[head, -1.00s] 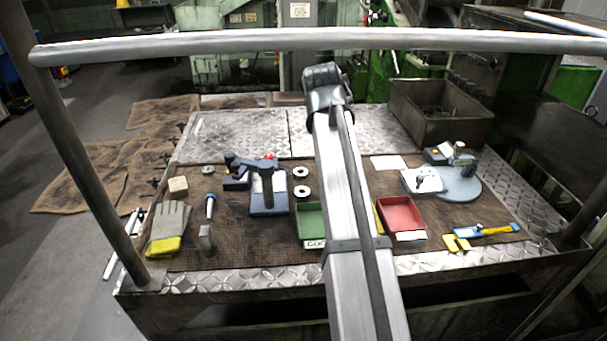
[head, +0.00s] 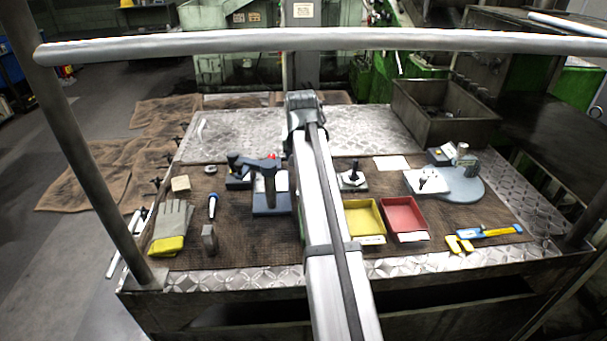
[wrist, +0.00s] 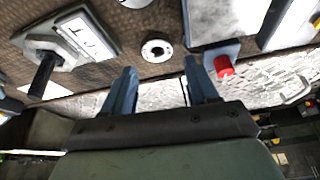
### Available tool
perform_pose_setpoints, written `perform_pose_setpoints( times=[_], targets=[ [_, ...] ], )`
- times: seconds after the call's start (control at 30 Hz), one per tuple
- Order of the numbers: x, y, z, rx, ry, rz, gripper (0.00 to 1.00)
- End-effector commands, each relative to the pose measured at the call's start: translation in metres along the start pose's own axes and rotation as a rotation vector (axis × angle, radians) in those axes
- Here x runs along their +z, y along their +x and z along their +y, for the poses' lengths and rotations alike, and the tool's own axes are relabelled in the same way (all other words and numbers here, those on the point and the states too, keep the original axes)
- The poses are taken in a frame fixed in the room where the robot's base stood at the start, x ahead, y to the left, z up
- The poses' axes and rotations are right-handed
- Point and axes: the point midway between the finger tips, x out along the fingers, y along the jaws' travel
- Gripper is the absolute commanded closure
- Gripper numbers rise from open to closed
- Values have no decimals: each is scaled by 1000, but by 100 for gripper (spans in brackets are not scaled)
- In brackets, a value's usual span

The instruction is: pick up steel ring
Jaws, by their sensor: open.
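A pale steel ring (wrist: 157,48) with a dark centre lies flat on the brown mat in the wrist view. A second round pale piece (wrist: 135,2) is cut off by the top edge there. My gripper (wrist: 161,68) is open and empty. Its two blue fingers point towards the ring, which appears just beyond and between the fingertips; the height gap is unclear. In the head view my arm hides the gripper and these rings. Another small grey ring (head: 210,169) lies at the mat's back left.
A block with a black handle (head: 353,178) is right of my arm. Yellow (head: 364,220) and red (head: 404,217) trays lie in front. A rail crosses the view.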

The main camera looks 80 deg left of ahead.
Motion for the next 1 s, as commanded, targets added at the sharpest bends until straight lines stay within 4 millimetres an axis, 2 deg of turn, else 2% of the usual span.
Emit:
perform_pose_setpoints(
  times=[0.17, 0.5, 0.77, 1.0],
  targets=[
    [1, 8, 1, 0, 0, -1, 42],
    [3, 49, 4, 0, 0, -1, 42],
    [3, 53, 4, 0, -1, 1, 42],
    [3, 53, 4, 0, -1, 1, 63]
  ],
)
